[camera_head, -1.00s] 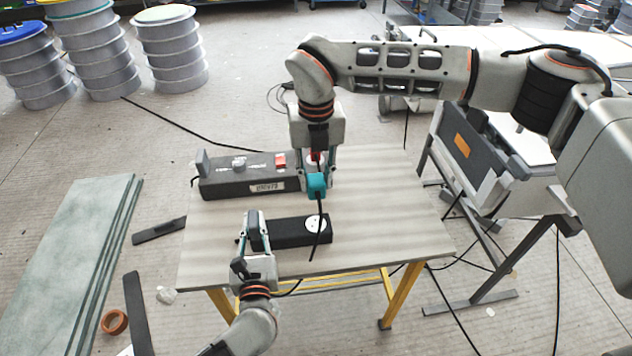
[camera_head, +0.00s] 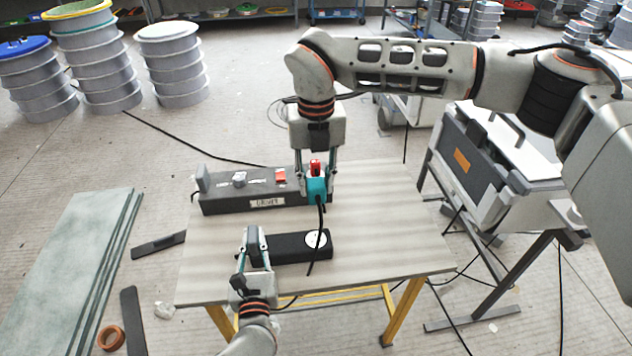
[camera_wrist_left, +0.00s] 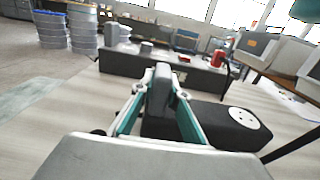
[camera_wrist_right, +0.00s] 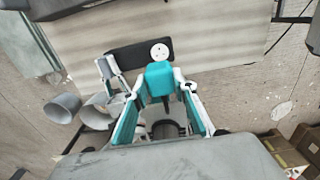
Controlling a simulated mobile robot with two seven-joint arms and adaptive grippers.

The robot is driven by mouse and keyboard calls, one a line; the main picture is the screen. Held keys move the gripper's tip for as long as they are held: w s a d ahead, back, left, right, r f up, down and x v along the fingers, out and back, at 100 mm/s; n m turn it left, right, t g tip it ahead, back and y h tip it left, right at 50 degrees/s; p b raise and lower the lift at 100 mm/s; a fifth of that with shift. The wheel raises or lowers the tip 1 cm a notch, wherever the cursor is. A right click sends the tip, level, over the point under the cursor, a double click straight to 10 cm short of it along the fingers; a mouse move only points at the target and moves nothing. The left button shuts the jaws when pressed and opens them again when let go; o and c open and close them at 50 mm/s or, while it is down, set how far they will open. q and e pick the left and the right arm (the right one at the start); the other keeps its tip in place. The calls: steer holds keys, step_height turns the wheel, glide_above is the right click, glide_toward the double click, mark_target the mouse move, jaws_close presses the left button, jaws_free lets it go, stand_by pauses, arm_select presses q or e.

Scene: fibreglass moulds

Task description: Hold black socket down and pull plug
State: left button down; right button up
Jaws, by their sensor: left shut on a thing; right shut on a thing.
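The black socket block (camera_head: 292,246) lies on the table, its round white outlet face (camera_head: 316,239) bare at the right end. My left gripper (camera_head: 255,240) is shut on a grey upright tab (camera_wrist_left: 160,92) at the block's left end. My right gripper (camera_head: 316,184) is shut on the teal plug (camera_head: 317,190), whose black cord hangs down past the outlet. The plug is apart from the black block, behind and above it in the head view. The plug also shows between the fingers in the right wrist view (camera_wrist_right: 160,78), hiding what lies below it.
A long dark grey box (camera_head: 232,198) with a label, a red switch (camera_head: 280,175) and a red part (camera_head: 315,167) stands at the table's back. The table (camera_head: 390,230) is clear on the right. A stand with a white-topped case (camera_head: 485,165) is beyond the right edge.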

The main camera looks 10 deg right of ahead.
arm_select(q)
steer(key=c, duration=1.9)
jaws_free()
steer(key=s, duration=1.2)
